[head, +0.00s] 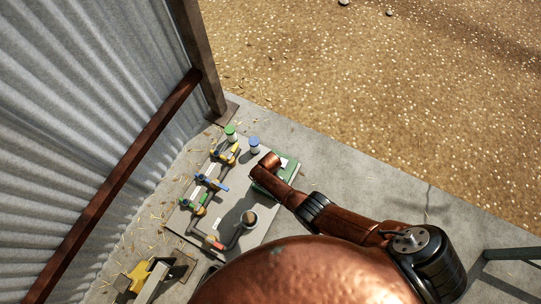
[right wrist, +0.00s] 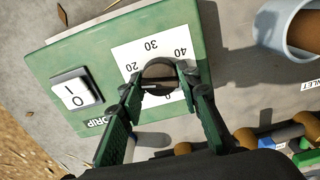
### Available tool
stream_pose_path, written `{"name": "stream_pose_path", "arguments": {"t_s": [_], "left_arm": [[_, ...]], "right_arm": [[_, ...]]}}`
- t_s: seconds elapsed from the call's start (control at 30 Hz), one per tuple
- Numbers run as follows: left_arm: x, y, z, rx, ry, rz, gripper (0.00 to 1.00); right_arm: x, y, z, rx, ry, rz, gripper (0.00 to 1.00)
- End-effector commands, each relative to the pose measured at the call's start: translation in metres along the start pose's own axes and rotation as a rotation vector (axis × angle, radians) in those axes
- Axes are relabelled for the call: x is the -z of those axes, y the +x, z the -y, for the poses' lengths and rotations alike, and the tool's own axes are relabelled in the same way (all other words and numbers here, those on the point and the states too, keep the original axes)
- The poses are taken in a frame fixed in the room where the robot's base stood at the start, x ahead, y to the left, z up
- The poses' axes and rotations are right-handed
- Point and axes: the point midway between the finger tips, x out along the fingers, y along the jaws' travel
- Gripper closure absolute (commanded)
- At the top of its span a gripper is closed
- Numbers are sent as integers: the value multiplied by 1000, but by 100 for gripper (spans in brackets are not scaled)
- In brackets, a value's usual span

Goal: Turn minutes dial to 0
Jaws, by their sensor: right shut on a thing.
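The minutes dial (right wrist: 160,76) is a dark round knob on a white scale plate (right wrist: 128,54) in the right wrist view. The plate is on a green control box (right wrist: 85,45) labelled DRIP, which also shows in the head view (head: 290,165). My right gripper (right wrist: 159,90) is shut on the dial, one green finger on each side. I cannot tell where the dial points. In the head view my copper right arm hides the dial. My left gripper is not in view.
A white I/O rocker switch (right wrist: 75,94) sits beside the dial. A corrugated wall (head: 80,110) rises at left; gravel lies beyond the concrete.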

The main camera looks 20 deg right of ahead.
Motion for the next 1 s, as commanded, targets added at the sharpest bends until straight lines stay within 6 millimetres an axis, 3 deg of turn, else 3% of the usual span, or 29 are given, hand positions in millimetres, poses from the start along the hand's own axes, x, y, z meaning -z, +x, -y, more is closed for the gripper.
{"name": "stream_pose_path", "arguments": {"t_s": [1.0], "left_arm": [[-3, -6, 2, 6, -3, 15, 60]], "right_arm": [[-3, 2, 1, 4, -965, 5, 93]]}}
